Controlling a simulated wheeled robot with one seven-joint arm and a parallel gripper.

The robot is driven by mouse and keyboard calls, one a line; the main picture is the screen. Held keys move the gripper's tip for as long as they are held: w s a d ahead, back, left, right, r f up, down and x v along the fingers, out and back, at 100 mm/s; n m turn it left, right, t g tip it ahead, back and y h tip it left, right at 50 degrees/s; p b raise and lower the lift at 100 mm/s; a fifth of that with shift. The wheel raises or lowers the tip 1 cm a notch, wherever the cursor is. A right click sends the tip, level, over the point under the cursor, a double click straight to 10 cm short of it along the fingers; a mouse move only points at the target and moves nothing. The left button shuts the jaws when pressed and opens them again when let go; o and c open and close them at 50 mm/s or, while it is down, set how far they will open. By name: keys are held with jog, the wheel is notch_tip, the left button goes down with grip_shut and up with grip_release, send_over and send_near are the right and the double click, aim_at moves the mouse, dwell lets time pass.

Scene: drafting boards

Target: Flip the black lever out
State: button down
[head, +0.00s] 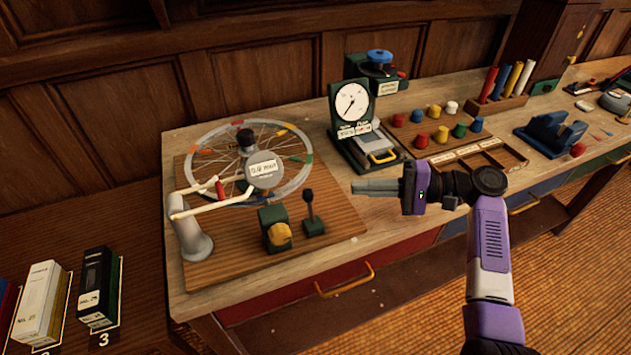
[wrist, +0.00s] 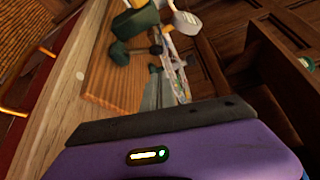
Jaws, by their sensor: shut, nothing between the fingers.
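The black lever (head: 309,204) stands nearly upright on a small green base (head: 314,228) at the right part of a wooden board. In the wrist view the lever (wrist: 156,46) shows ahead of my gripper, sticking out from its green base (wrist: 120,53). My gripper (head: 357,187) is shut and empty. It points left in the head view, to the right of the lever and apparently apart from it.
The board (head: 340,240) also carries a spoked wheel (head: 203,152), a green block with a yellow knob (head: 279,235) and a grey post with a white arm (head: 192,240). A dial gauge (head: 352,104) stands behind my gripper.

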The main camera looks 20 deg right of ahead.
aim_at(310, 208)
jog(key=p+x, duration=0.1)
jog(key=x, duration=0.9)
jog(key=shift+p, duration=0.4)
jog(key=shift+s+n+b, duration=0.4)
jog(key=shift+s+b, duration=0.05)
jog(key=shift+b, duration=0.4)
jog(key=s+n+y+b, duration=0.1)
jog(key=n+b, duration=0.1)
jog(key=b, duration=0.2)
jog(key=shift+s+t+y, duration=0.2)
jog(key=shift+t+y, duration=0.1)
jog(key=shift+t, duration=0.1)
jog(key=s+n+b, duration=0.1)
jog(key=b, duration=0.2)
jog(key=s+n+y+b, duration=0.1)
jog(key=n+b, duration=0.1)
jog(key=b, duration=0.1)
jog(key=shift+s+r+t+y, duration=0.1)
jog(key=shift+r+t+y, duration=0.1)
jog(key=shift+t+y, duration=0.1)
jog(key=n+b, duration=0.1)
jog(key=s+n+y+b, duration=0.1)
jog(key=shift+s+r+n, duration=0.15)
jog(key=shift+r+n, duration=0.05)
jog(key=shift+n, duration=0.1)
jog(key=shift+s+r+b, duration=0.1)
jog(key=shift+s+b, duration=0.3)
jog(key=shift+b, duration=0.15)
jog(key=shift+s, duration=0.15)
